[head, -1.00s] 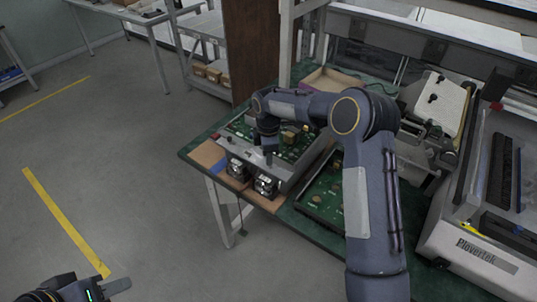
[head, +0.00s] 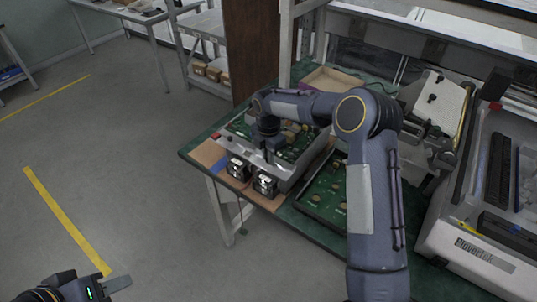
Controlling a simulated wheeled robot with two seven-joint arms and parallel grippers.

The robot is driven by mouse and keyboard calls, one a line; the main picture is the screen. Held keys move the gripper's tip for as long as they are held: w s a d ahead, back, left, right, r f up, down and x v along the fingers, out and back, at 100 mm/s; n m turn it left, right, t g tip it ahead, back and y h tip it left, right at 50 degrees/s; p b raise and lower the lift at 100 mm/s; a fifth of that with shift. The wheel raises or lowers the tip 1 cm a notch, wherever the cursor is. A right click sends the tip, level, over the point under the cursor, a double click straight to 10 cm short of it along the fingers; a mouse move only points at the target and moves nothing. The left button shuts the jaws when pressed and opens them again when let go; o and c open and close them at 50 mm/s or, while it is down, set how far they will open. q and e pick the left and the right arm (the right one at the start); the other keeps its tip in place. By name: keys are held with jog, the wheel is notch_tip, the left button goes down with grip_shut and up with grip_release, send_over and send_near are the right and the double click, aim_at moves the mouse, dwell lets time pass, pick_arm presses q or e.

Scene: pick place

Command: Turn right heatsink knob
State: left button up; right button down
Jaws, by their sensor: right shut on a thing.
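Two dark heatsinks with bright metal parts, the left one (head: 237,169) and the right one (head: 265,185), stand at the front of a grey open unit on the bench. My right gripper (head: 268,158) points down at the unit's front edge, just behind the right heatsink. It is shut on the right heatsink knob, which is too small and too covered to make out. My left gripper (head: 117,285) is at the bottom left over the floor, far from the bench. Its finger shows from the side, so its opening cannot be judged.
The green-topped bench (head: 293,219) carries a tray with a green circuit board (head: 325,196) right of the unit. A large light machine (head: 478,259) stands at the right. A cable hangs at the bench's front edge. The floor (head: 135,165) at left is clear.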

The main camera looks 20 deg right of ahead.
jog(key=shift+f, duration=0.1)
jog(key=c, duration=1.4)
grip_release()
jog(key=shift+o, duration=0.2)
notch_tip(320, 180, up, 8)
jog(key=shift+b, duration=0.4)
